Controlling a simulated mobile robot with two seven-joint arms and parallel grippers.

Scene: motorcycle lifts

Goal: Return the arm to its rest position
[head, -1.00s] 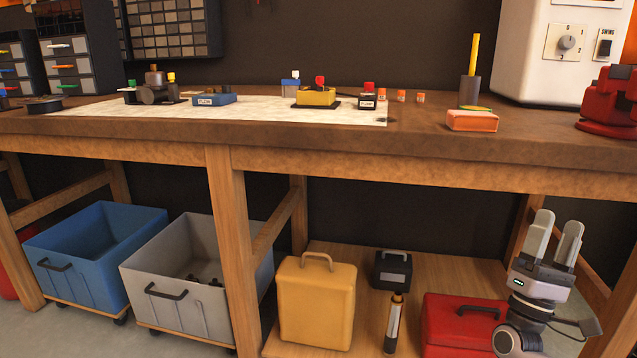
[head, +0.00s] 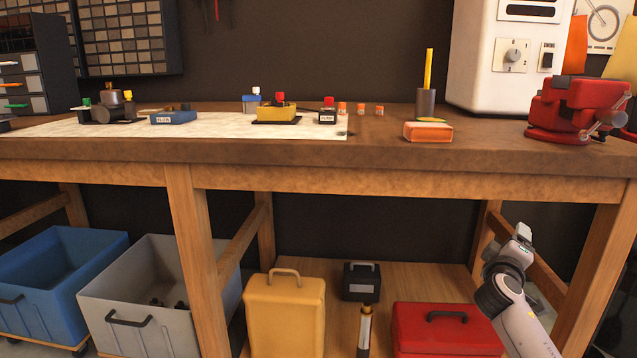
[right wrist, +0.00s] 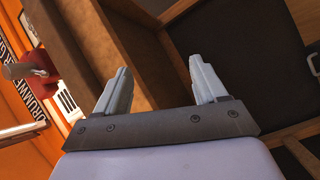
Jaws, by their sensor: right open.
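My right gripper (head: 509,243) is at the lower right of the head view, in front of the bench and below its top edge, near the right bench leg. In the right wrist view its two fingers (right wrist: 162,88) stand apart with nothing between them. In that view the wooden bench frame and a dark panel lie beyond the fingers. My left gripper is in neither view.
The workbench (head: 420,175) spans the view. On it are a red vise (head: 570,108), an orange-topped block (head: 428,132) and small bottles. Below stand a red toolbox (head: 445,330), a yellow case (head: 285,318), a grey bin (head: 140,300) and a blue bin (head: 60,270).

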